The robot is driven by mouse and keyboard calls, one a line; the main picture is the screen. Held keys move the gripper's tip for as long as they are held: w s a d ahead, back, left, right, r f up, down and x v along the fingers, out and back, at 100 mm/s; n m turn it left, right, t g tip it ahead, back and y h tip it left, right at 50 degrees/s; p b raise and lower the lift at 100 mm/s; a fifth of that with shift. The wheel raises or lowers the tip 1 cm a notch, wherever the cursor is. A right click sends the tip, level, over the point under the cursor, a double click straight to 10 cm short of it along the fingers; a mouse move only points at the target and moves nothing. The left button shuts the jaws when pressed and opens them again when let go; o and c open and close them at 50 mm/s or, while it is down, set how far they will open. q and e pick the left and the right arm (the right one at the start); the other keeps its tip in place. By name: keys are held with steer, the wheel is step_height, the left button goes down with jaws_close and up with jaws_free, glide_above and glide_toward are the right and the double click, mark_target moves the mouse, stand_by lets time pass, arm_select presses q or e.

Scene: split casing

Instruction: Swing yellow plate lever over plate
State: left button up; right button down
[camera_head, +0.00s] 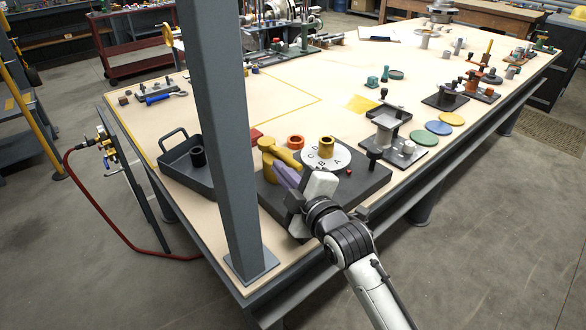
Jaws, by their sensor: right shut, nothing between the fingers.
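A yellow lever (279,151) is mounted at the left of a dark base block (361,187) on the workbench. Its arm slants down to the right, beside a round white plate (340,155) marked with letters. A yellow-brown ring or cylinder (326,146) stands on the plate. My right gripper (293,187) is shut and empty at the front of the block, just in front of the lever. A purple bar-like part (285,174) lies against the gripper; whether they touch I cannot tell. The gripper hides part of the block. My left gripper is not in view.
A grey post (222,130) rises from the bench's near corner, left of the block. An orange ring (296,142) is behind the lever. A fixture (386,133) stands to the right.

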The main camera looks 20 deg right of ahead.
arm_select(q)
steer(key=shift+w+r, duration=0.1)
arm_select(e)
steer(key=shift+w+d+f, duration=0.3)
steer(key=shift+w+d, duration=0.05)
steer(key=shift+d, duration=0.2)
steer(key=shift+w+d+f, duration=0.3)
steer(key=shift+d+f, duration=0.05)
steer(key=shift+d, duration=0.2)
steer(key=shift+w+d+f, duration=0.3)
steer(key=shift+w+d, duration=0.05)
steer(key=shift+d, duration=0.2)
